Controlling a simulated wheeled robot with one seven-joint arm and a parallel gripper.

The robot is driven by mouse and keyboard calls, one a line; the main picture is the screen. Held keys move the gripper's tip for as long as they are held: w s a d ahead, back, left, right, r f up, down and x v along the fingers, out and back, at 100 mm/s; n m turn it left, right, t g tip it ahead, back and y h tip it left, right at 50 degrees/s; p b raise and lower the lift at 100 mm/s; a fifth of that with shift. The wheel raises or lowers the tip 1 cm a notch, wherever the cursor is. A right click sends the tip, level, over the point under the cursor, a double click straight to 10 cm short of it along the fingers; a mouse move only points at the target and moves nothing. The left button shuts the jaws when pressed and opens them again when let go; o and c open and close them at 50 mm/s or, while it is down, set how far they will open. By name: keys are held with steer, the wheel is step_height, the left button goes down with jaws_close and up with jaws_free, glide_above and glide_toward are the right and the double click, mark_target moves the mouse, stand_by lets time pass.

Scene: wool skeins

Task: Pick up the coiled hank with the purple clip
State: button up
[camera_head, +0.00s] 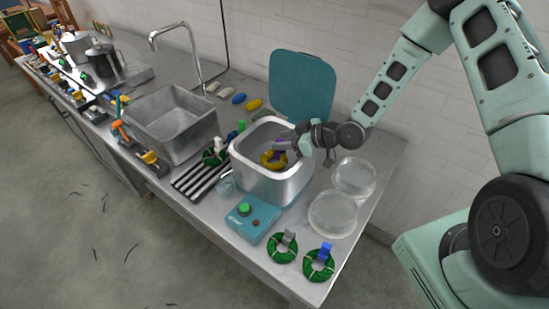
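A coiled yellow hank (268,161) with a purple clip (279,147) is at the open mouth of a silver, white-rimmed bin (272,186). Its lower part is hidden by the bin or too small to make out. My gripper (291,144) reaches in from the right over the bin's rim, with its tip at the purple clip. Whether the fingers are closed on the clip or only beside it cannot be made out.
The bin's teal lid (302,84) stands open behind. A teal button box (252,219), two round clear dishes (354,177) and green hanks with grey (285,246) and blue (318,265) clips surround it. A dark rack (197,181) and sink (170,122) lie left.

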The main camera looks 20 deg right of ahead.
jaws_close()
steer(key=shift+r, duration=0.15)
